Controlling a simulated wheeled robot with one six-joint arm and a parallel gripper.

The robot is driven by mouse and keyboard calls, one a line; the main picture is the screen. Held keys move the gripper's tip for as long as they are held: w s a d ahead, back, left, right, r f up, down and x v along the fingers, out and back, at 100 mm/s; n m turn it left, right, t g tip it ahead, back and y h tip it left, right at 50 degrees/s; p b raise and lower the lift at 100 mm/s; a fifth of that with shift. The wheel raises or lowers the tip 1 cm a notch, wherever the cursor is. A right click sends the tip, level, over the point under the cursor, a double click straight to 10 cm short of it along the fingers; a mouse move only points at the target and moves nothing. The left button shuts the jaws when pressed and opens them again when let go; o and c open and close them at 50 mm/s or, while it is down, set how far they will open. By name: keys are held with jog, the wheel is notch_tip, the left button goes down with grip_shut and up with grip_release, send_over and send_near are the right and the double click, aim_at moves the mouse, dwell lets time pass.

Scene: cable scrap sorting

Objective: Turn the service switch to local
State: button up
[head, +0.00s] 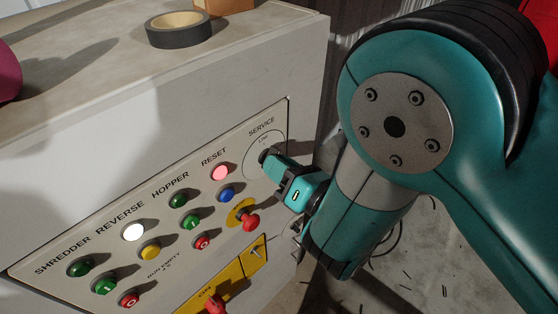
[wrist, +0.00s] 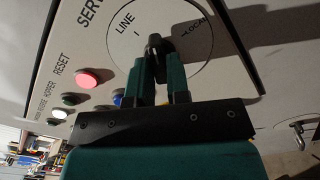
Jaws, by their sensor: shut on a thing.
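The service switch (wrist: 154,42) is a dark knob on a round white dial marked LINE and LOCAL. In the wrist view, the dial (wrist: 205,60) shows LINE at upper left and LOCAL at right. My gripper (wrist: 157,66) has its two teal fingers closed on the knob from either side. In the head view, my gripper (head: 272,165) reaches the dial below the SERVICE label, and most of the knob is hidden. Which mark the knob points to is hard to tell.
The control panel (head: 130,225) carries several buttons, including a lit pink reset button (head: 224,172) and a lit white one (head: 133,232). A tape roll (head: 179,30) lies on the cabinet top.

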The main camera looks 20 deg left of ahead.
jog(key=shift+m, duration=0.7)
